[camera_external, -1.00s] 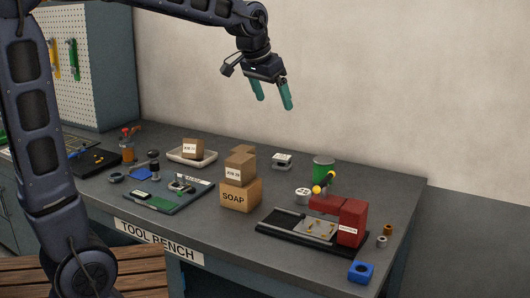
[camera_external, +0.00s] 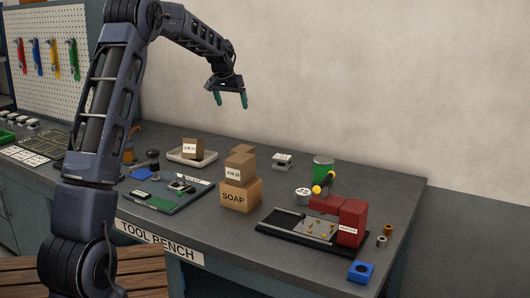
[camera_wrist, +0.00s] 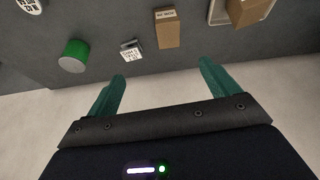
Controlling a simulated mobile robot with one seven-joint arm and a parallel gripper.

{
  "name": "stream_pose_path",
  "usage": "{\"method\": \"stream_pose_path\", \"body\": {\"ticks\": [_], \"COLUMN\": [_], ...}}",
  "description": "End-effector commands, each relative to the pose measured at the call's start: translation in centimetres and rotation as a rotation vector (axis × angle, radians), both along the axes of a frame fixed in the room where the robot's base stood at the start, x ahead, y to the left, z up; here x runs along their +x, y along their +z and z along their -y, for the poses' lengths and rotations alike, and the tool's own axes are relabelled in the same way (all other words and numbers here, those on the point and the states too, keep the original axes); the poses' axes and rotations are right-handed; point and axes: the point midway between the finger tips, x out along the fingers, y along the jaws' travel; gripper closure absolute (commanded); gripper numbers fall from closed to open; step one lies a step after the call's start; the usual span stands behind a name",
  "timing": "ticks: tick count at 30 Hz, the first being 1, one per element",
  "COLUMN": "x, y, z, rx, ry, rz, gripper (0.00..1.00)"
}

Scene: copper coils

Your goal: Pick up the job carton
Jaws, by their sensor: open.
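Several small brown cartons are in view; their small print is too blurred to tell which is the job carton. One labelled carton (camera_external: 193,149) sits in a white tray (camera_external: 207,160); it also shows in the wrist view (camera_wrist: 248,10). Another labelled carton (camera_external: 238,173) rests on a larger box marked SOAP (camera_external: 238,195). A third carton (camera_external: 243,150) shows partly behind that stack. A tall carton (camera_wrist: 167,28) stands near the top of the wrist view. My gripper (camera_external: 231,101) is open and empty, high above the back of the bench, its green fingers (camera_wrist: 158,85) apart.
A green can (camera_external: 323,169), a small white-topped item (camera_external: 282,161) and a red block (camera_external: 351,222) beside a black tray (camera_external: 270,238) stand to the right. The wall is close behind the bench.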

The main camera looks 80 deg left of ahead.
Motion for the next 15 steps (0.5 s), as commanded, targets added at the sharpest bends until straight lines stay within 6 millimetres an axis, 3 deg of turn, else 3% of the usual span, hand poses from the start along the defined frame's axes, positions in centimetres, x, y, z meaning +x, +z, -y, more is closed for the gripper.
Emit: {"method": "stream_pose_path", "body": {"ticks": [1, 3, 9, 15], "x": [-1.5, -3.4, -9.5, -13.7], "y": [-1.6, -3.4, -8.6, -11.8], "z": [-2.7, -5.9, -13.9, -18.2], "rx": [-0.003, -0.004, -0.005, -0.002], "ry": [0.029, 0.062, 0.147, 0.198], "rz": [-0.001, 0.0, 0.002, 0.005], "gripper": [0.13, 0.13, 0.13, 0.13]}}
